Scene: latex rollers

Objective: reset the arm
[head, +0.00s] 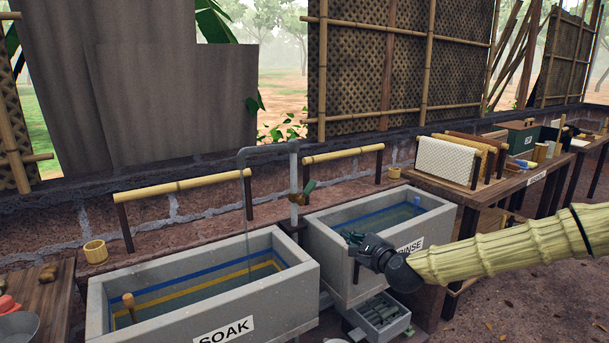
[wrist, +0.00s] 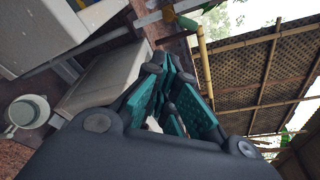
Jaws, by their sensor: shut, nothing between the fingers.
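My arm (head: 500,245) comes in from the right in the head view, clad in pale yellow-green ribbed segments. My gripper (head: 352,238) is at its end, over the front rim of the rinse basin (head: 441,212). In the wrist view the teal-padded fingers of my gripper (wrist: 165,85) are drawn together, with nothing seen between them. The fingertips are small and dark in the head view.
The soak basin (head: 205,322) stands left of the rinse basin, with a pipe and tap (head: 297,195) between them. A grey crate (head: 380,318) sits low in front. A wooden table (head: 500,185) with racks stands at right. Bamboo rails (head: 180,186) run behind the basins.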

